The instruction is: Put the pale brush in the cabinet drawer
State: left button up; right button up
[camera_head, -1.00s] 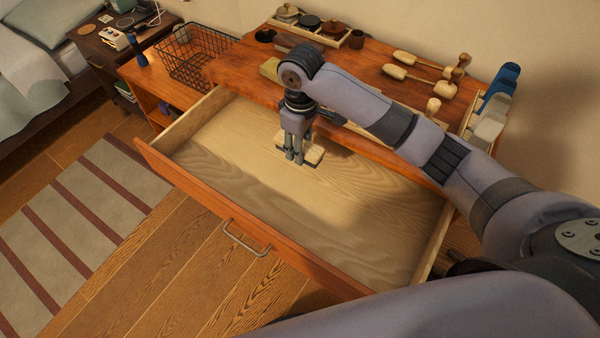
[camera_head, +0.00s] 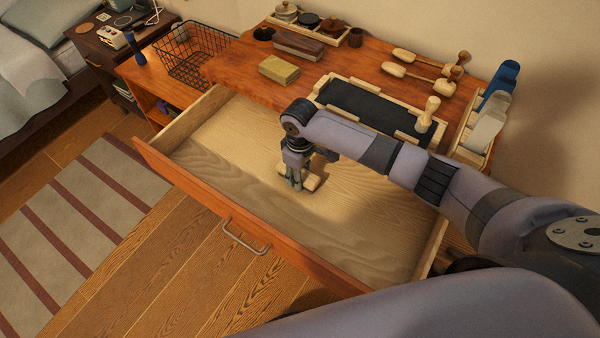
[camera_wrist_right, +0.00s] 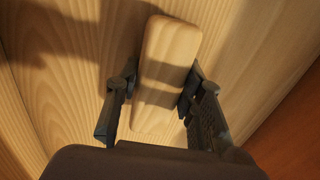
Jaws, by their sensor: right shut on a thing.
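The cabinet drawer (camera_head: 225,125) is pulled open and its wooden floor is bare apart from what I hold. My right gripper (camera_head: 298,184) is down inside the drawer, shut on the pale brush (camera_head: 313,181). In the right wrist view the brush (camera_wrist_right: 168,70) is a pale, rounded wooden block between the two fingers (camera_wrist_right: 155,100). The fingers hide part of its sides, and its bristles do not show. The brush is low, close to the drawer floor; I cannot tell whether it touches. My left gripper is not in view.
The cabinet top behind holds a yellowish block (camera_head: 279,69), a black-surfaced tray (camera_head: 375,105), wooden brushes (camera_head: 415,72) and a rack at the right. A wire basket (camera_head: 195,55) stands at the left. The drawer front (camera_head: 195,203) rises nearest me; the drawer's left part is free.

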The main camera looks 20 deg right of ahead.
jog(key=o, duration=1.2)
jog(key=shift+f, duration=0.1)
notch_tip(320, 180, up, 12)
jog(key=shift+r, duration=0.2)
